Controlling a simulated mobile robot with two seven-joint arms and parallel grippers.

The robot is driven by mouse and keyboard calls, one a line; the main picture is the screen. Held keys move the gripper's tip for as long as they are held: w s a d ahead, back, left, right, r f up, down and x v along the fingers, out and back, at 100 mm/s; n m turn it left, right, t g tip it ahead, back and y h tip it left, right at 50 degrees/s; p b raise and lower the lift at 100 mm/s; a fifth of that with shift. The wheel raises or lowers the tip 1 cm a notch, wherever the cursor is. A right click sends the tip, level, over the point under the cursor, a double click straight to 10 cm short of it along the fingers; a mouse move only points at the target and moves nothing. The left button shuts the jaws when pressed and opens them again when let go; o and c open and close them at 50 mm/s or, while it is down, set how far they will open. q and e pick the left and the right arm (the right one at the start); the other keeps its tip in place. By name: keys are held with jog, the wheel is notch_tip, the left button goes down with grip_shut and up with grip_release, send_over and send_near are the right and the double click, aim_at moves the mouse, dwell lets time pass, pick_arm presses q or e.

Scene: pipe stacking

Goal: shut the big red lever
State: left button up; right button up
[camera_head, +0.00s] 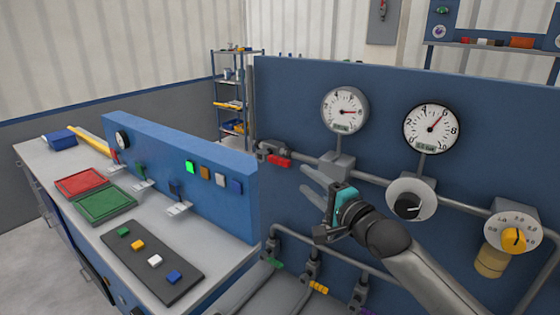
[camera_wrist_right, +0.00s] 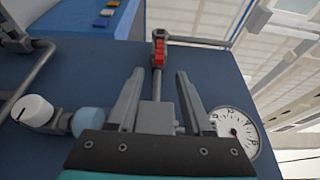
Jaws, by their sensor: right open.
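The red lever (camera_head: 279,160) sits on a valve at the left end of the grey pipe (camera_head: 375,182) on the blue panel. In the head view its handle seems to lie roughly along the pipe. In the right wrist view the red lever (camera_wrist_right: 160,50) is ahead of the fingertips, between their lines. My right gripper (camera_head: 306,181) is open and empty, right of and a little below the lever, apart from it. It also shows in the right wrist view (camera_wrist_right: 160,75) with its fingers spread. My left gripper is out of view.
Two round gauges (camera_head: 345,109) (camera_head: 431,129) stand above the pipe. A black knob (camera_head: 407,206) and a yellow knob (camera_head: 513,239) are to the right. Smaller valves with green, yellow and purple handles (camera_head: 318,287) sit below. A workbench (camera_head: 122,226) with trays is on the left.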

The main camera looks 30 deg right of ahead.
aim_at(284, 164)
jog(key=w+p, duration=0.1)
jog(key=w, duration=1.1)
jog(key=shift+w, duration=0.1)
grip_shut()
dwell(0.4)
dwell(1.0)
